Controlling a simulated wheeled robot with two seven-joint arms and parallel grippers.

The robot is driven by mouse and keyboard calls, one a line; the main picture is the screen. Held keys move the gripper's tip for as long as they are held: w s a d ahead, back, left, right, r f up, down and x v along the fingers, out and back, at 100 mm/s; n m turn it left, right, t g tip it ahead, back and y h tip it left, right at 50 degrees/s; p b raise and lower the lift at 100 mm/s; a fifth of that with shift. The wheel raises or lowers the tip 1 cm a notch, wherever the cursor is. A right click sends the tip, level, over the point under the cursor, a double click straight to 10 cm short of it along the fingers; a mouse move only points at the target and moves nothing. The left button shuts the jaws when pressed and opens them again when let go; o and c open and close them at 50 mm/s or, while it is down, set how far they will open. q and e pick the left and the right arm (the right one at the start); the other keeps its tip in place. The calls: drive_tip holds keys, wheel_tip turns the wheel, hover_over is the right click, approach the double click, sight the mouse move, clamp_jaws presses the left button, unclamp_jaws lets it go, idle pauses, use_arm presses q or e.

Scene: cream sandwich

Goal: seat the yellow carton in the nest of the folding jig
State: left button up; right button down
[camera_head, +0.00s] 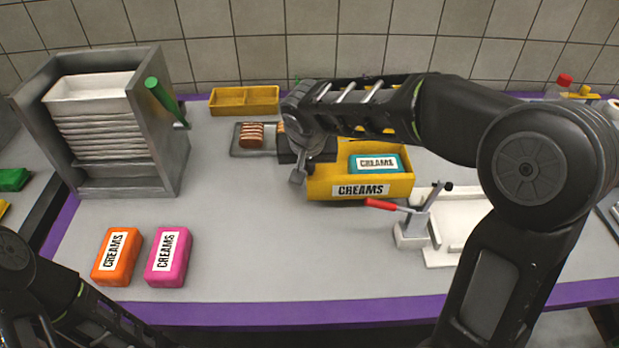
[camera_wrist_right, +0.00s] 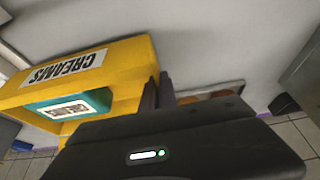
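An open yellow box labelled CREAMS (camera_head: 318,188) stands right of the table's middle, with a teal CREAMS pack (camera_head: 375,162) inside; I take it for the yellow carton. The box's wall (camera_wrist_right: 125,58) and the teal pack (camera_wrist_right: 72,104) also show in the right wrist view. My right gripper (camera_head: 297,178) is at the box's left end. Its two dark fingers (camera_wrist_right: 157,92) are close together beside the box's end wall; I see nothing between them. A white jig plate (camera_head: 455,212) with a red-handled clamp (camera_head: 412,215) lies to the right, partly behind my right arm. My left gripper is not visible.
Orange (camera_head: 117,257) and pink (camera_head: 168,257) packs lie front left. A grey rack of white trays (camera_head: 165,130) with a green handle (camera_head: 160,95) stands behind them. A yellow divided tray (camera_head: 245,110) and a dark tray of biscuits (camera_head: 240,152) are at the back. The centre front is clear.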

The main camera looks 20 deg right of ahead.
drive_tip(key=shift+f, duration=2)
drive_tip(key=c, duration=2.1)
unclamp_jaws()
drive_tip(key=shift+c, duration=0.2)
drive_tip(key=o, duration=0.5)
drive_tip(key=shift+c, duration=0.2)
